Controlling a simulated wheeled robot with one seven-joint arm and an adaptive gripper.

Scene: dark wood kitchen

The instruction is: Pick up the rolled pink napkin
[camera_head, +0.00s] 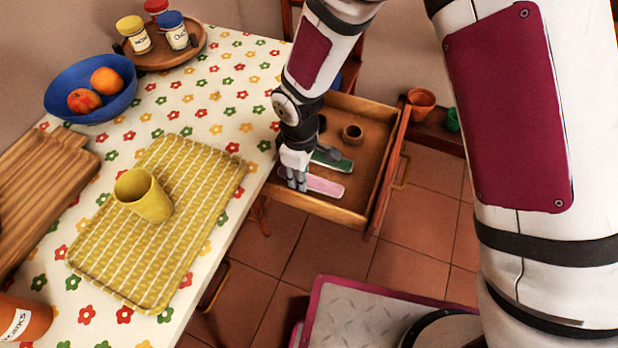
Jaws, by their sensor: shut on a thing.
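The rolled pink napkin (325,186) is a slim pink strip at the near end of an open wooden drawer (342,217). My gripper (296,183) reaches down into the drawer from above and is shut on the napkin's left end. The fingers hide that end. I cannot tell whether the napkin touches the drawer floor. A green rolled item (333,160) with a dark grey band lies just behind the pink one, partly hidden by my gripper.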

